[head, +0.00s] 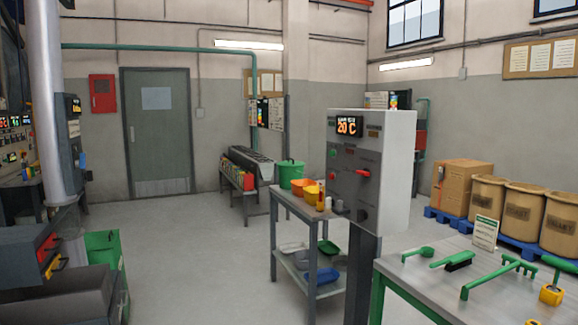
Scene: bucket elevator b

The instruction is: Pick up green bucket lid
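A green bucket (291,174) stands upright at the back left of a grey two-shelf table in the middle of the room. It is small in the view, and I cannot tell whether its top is covered by a lid. I cannot make out a separate green lid anywhere. Neither of my grippers is in view.
Orange and yellow containers (312,192) stand beside the bucket. A control box (367,170) on a post stands in front of the table's right side. A metal table (440,275) with green tools is at right. A green bin (105,255) is at left. Open floor lies between.

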